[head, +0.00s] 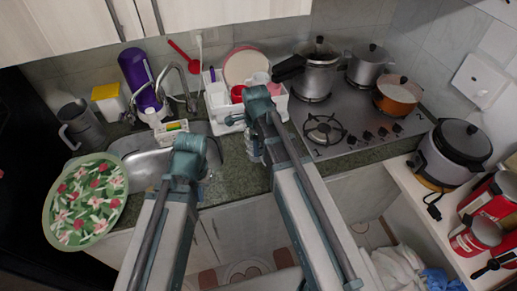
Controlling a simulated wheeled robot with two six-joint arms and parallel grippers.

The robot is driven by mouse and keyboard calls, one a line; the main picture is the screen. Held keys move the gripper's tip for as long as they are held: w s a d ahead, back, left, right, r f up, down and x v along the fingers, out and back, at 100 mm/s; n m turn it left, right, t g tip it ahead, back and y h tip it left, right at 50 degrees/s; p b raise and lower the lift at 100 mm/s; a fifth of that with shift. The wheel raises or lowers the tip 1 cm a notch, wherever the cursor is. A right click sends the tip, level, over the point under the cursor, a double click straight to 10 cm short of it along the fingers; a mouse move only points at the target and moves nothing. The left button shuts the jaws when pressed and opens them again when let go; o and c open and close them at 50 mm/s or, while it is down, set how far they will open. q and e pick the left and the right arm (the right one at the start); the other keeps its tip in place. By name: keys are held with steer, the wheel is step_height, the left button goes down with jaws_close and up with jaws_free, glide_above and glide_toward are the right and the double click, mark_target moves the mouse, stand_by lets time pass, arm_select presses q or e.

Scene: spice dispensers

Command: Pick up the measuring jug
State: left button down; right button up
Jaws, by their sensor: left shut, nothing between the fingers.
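A grey jug (80,124) with a side handle stands at the far left end of the counter; I take it to be the measuring jug. No scale marks can be made out on it. My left gripper (194,152) is over the sink, to the right of the jug and well apart from it. It is shut and empty, with its fingertips mostly hidden behind my own arm. My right gripper (254,145) is over the counter right of the sink, far from the jug. Its fingers are too small and covered to read.
A floral tray (86,201) leans in front of the jug at the counter edge. A yellow box (109,101), a purple bottle (137,70) and the faucet (181,85) stand between jug and dish rack (216,100). The stove (345,122) with pots is at right.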

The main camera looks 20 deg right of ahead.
jaws_close()
stand_by(1.4)
